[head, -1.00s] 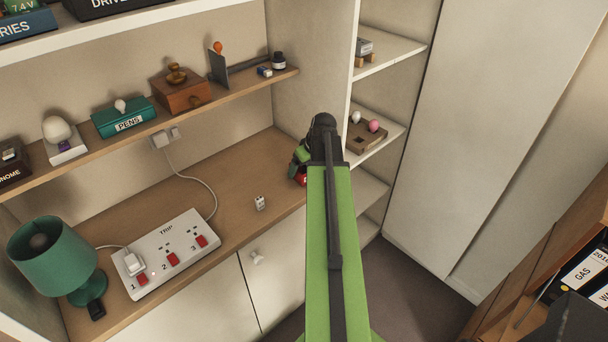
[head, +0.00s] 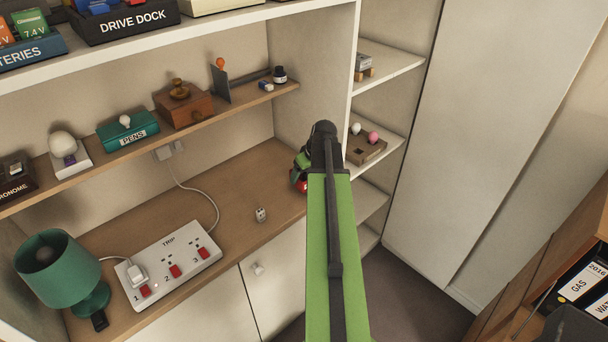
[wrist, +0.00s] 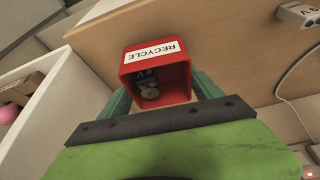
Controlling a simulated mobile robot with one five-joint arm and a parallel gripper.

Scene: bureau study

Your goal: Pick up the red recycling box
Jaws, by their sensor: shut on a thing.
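The red recycling box (wrist: 177,72) shows in the wrist view with a white RECYCLE label on its rim side. Its open top faces the camera, and a dark item marked 9V and a round grey thing (wrist: 150,94) lie inside. My gripper (wrist: 165,95) has its green fingers on both sides of the box and is shut on it. In the head view my gripper (head: 301,178) is at the right end of the wooden desk surface, mostly hidden behind my arm. Only a small red part of the box (head: 302,186) shows there. I cannot tell whether the box touches the desk.
A small white block (head: 261,215) stands on the desk (head: 240,180). A power strip (head: 168,264) and a green lamp (head: 58,267) are at the left. A shelf (head: 225,108) runs above. An upright panel and side shelves (head: 385,150) stand close at the right.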

